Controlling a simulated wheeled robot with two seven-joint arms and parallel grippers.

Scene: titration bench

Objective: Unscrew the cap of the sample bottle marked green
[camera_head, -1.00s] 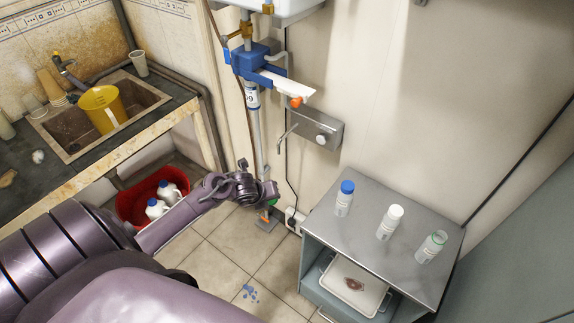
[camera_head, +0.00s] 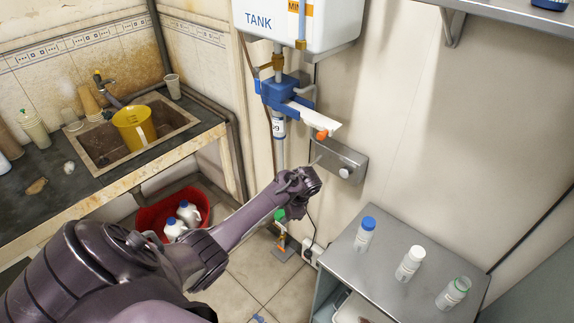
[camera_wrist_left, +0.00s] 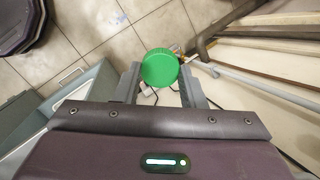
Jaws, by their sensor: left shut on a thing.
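My left gripper (camera_head: 300,205) is held out in front of the wall, left of the small grey cabinet. In the left wrist view its two fingers (camera_wrist_left: 160,88) are shut on a round green cap (camera_wrist_left: 160,68), seen from its top. My right gripper is in neither view.
A white-capped bottle (camera_head: 410,263) and a blue-capped bottle (camera_head: 364,235) stand on the cabinet top (camera_head: 385,283). A steel wall box (camera_head: 340,162) and blue tap unit (camera_head: 286,95) are near the gripper. A red tub (camera_head: 160,218) sits under the sink counter.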

